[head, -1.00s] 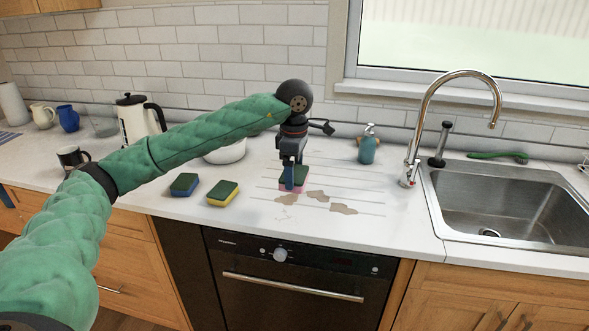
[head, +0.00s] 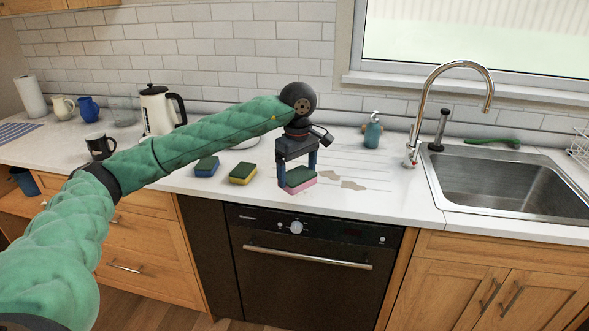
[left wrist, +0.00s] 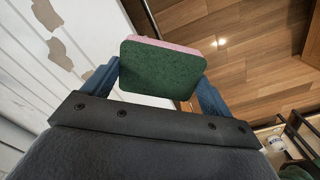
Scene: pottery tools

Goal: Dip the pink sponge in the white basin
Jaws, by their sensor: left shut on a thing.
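The pink sponge (head: 300,187) has a dark green top and a pink underside. My left gripper (head: 297,178) is shut on it, one blue finger on each side. In the left wrist view the sponge (left wrist: 162,70) sits between the fingers, green face toward the camera, with counter at left and wood floor at right behind it. It is near the counter's front edge; its exact height is hard to tell. The white basin (head: 246,142) stands at the back of the counter, mostly hidden behind my left forearm. My right gripper is not in view.
A blue sponge (head: 206,166) and a yellow sponge (head: 243,174) lie left of the gripper. Brown stains (head: 353,186) mark the counter at right. A soap bottle (head: 372,130), tap (head: 413,150) and sink (head: 500,185) are further right. A white kettle (head: 157,110) stands behind my arm.

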